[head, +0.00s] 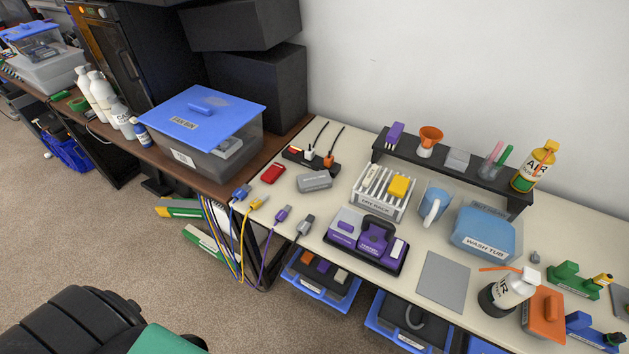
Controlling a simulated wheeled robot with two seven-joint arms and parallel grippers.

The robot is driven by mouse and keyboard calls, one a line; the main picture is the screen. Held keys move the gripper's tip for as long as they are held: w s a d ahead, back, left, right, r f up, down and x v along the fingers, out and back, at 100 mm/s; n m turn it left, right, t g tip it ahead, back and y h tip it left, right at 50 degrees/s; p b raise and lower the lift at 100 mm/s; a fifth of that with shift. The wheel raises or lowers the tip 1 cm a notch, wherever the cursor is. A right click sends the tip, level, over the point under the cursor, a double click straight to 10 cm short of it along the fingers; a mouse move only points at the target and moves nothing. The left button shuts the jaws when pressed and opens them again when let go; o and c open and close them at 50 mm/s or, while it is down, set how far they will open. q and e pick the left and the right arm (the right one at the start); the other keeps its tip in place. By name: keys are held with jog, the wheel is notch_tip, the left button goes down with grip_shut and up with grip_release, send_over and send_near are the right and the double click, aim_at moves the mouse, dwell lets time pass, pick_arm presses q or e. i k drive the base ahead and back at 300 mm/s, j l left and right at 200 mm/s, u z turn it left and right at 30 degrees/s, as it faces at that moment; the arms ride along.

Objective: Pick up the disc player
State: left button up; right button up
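No thing in the head view can be named for sure as the disc player. A small flat grey device (314,181) with a short unreadable label lies on the light tabletop, left of the dry rack, and could be it. A small red item (272,174) lies just to its left. A larger purple and black device (368,243) sits in front of the dry rack. Neither of my grippers is in view, and nothing is touching these items.
A power strip (305,161) lies behind the grey device. Cable plugs hang at the left edge. A blue-lidded bin (203,117) stands further left.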

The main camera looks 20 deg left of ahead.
aim_at(308, 182)
jog(key=j+z, duration=0.3)
jog(key=k+j+z, duration=0.15)
jog(key=j+z, duration=0.15)
jog(key=k+j+z, duration=0.1)
jog(key=j+z, duration=0.2)
jog(key=j, duration=0.15)
